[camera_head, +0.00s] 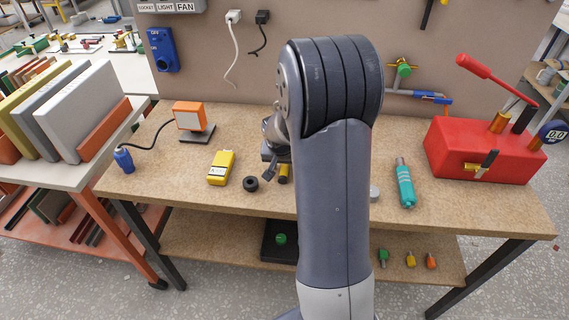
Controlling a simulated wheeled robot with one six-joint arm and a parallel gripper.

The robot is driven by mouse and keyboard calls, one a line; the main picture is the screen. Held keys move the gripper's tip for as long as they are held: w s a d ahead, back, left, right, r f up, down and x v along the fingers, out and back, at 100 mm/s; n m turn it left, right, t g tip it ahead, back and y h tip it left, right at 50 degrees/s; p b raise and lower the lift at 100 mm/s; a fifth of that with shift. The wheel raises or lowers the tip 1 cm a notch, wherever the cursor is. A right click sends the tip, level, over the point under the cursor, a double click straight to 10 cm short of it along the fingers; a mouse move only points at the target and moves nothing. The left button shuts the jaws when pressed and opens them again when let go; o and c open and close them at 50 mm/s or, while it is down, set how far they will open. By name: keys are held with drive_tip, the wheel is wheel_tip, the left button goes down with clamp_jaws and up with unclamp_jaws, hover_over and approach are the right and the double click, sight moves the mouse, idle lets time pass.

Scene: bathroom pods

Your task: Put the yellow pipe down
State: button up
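A short yellow piece with a dark end, probably the yellow pipe (284,173), shows at my gripper (272,171), just left of my arm, over the middle of the workbench (330,222). My arm hides most of the gripper and whatever is to its right. The view does not show whether the fingers close on the yellow piece, or whether it touches the bench top.
A black ring (250,184) and a yellow meter (221,168) lie left of my gripper. An orange-and-white box (192,118) stands behind them. A teal tool (405,184) and a red pump (482,150) are right of my arm.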

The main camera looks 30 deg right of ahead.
drive_tip(key=shift+r, duration=0.35)
drive_tip(key=v, duration=1.1)
drive_tip(key=shift+s+a+r, duration=0.2)
drive_tip(key=shift+s+r, duration=0.05)
